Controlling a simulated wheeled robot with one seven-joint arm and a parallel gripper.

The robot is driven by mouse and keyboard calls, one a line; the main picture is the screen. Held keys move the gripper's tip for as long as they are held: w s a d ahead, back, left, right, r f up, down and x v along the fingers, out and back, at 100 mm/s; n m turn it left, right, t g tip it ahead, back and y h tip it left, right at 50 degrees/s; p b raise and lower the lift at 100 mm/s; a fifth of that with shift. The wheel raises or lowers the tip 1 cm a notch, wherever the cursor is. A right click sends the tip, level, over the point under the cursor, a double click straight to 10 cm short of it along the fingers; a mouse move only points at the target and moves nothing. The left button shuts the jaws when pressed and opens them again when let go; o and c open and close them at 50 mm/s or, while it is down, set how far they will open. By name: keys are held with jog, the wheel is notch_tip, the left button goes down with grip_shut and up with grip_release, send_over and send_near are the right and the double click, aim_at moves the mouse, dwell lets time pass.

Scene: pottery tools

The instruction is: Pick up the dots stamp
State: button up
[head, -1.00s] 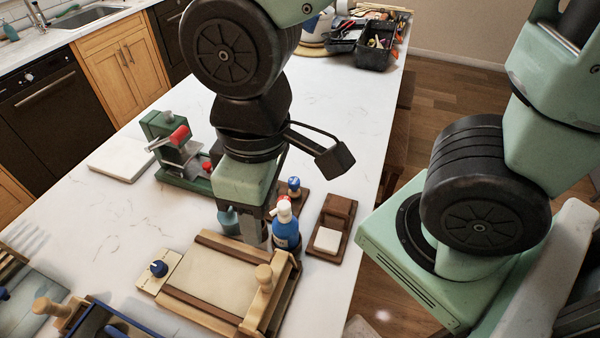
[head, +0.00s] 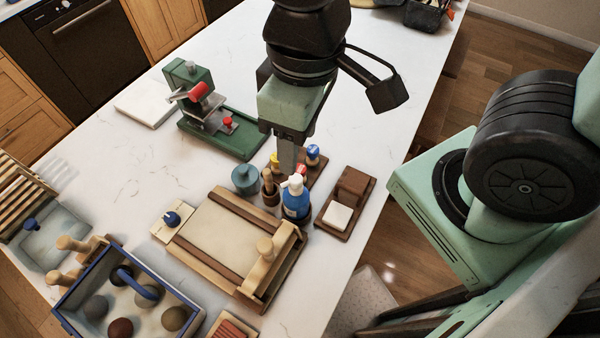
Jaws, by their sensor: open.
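A brown wooden stand (head: 318,170) on the white counter holds small stamps with coloured knobs. A blue-knobbed stamp (head: 313,153) stands at its right, a yellow-knobbed stamp (head: 274,160) at its left, and a red knob (head: 301,170) shows nearer the front. I cannot tell which is the dots stamp, as their faces are hidden. My gripper (head: 288,165) points down over the stand, between the yellow and blue knobs. It is open, with nothing seen held. Its fingertips are small and partly merged with the things behind the bottle, so contact cannot be told.
A blue bottle (head: 296,203) with a white top stands just in front of the stand. A teal jar (head: 245,180), a wooden tool cup (head: 270,190) and a clay roller board (head: 225,235) are close by. A green press (head: 215,125) is left; a brown block holder (head: 345,205) is right.

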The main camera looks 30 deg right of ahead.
jog(key=shift+o, duration=0.6)
jog(key=n+p, duration=0.2)
jog(key=n, duration=1.2)
send_over(300, 168)
notch_tip(300, 168, down, 11)
jog(key=shift+n+h, duration=0.3)
jog(key=shift+n, duration=0.1)
jog(key=f+b, duration=0.1)
jog(key=f, duration=0.3)
jog(key=f+b, duration=0.1)
jog(key=f, duration=0.3)
jog(key=f+b, duration=0.1)
jog(key=f, duration=0.3)
jog(key=shift+w+a+f, duration=0.15)
jog(key=shift+w+f, duration=0.15)
jog(key=shift+w, duration=0.05)
jog(key=shift+s+f, duration=0.2)
jog(key=shift+f, duration=0.85)
jog(key=shift+s+f, duration=0.15)
jog(key=shift+f, duration=1.45)
jog(key=c, duration=1.1)
